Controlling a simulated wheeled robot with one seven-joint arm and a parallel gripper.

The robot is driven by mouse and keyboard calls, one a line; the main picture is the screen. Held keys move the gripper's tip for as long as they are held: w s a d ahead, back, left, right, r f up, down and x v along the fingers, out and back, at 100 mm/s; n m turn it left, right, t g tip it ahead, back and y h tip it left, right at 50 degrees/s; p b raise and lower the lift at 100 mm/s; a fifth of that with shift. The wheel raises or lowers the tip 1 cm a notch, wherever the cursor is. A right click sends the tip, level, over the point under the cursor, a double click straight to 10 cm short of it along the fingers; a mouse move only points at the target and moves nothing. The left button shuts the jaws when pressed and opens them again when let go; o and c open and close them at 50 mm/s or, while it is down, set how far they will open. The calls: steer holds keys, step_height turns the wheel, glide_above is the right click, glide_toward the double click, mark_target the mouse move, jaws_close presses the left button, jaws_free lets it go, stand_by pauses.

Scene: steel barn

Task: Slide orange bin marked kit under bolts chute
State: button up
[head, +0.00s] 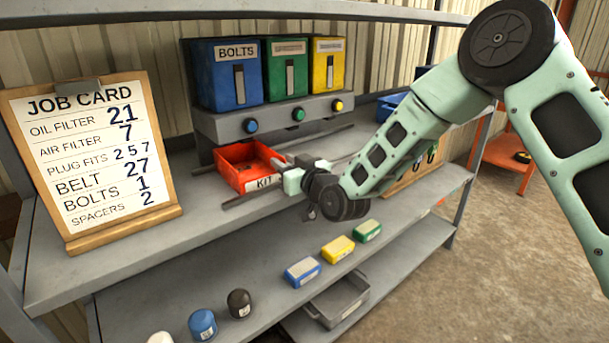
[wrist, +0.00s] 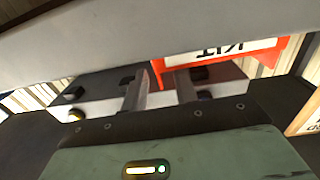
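The orange bin (head: 228,169) with a white KIT label sits on the upper shelf, below and in front of the blue BOLTS hopper (head: 237,92). A blue round knob (head: 250,126) is on the grey housing under that hopper, above the bin. The bin's inside looks empty where it shows. My gripper (head: 283,166) is at the bin's front right corner. In the wrist view, the bin (wrist: 283,55) shows at the top with its label upside down. My two fingers (wrist: 162,88) stand apart with a gap between them, close to the bin; contact is unclear.
Green (head: 286,70) and yellow (head: 328,64) hoppers stand right of BOLTS. Dark rails (head: 241,200) run along the shelf by the bin. A job card (head: 85,150) stands left. Small boxes (head: 338,249) and bottles (head: 202,324) are on the lower shelf.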

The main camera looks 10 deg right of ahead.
steer(key=b+v, duration=0.3)
steer(key=v, duration=1.3)
steer(key=shift+s+d, duration=0.2)
steer(key=shift+s, duration=0.15)
steer(key=s+a+f+n+g, duration=0.2)
steer(key=s+a+f+g, duration=0.1)
steer(key=s+a+g, duration=0.15)
steer(key=s+d+g+h, duration=0.2)
steer(key=s+g, duration=0.1)
steer(key=s, duration=0.5)
steer(key=s+d+g+h, duration=0.2)
steer(key=s+g+h, duration=0.1)
steer(key=s, duration=0.5)
steer(key=s+d+g+h+p, duration=0.1)
steer(key=s+g+h, duration=0.1)
steer(key=s+g, duration=0.3)
steer(key=s, duration=0.4)
steer(key=shift+d+h, duration=0.4)
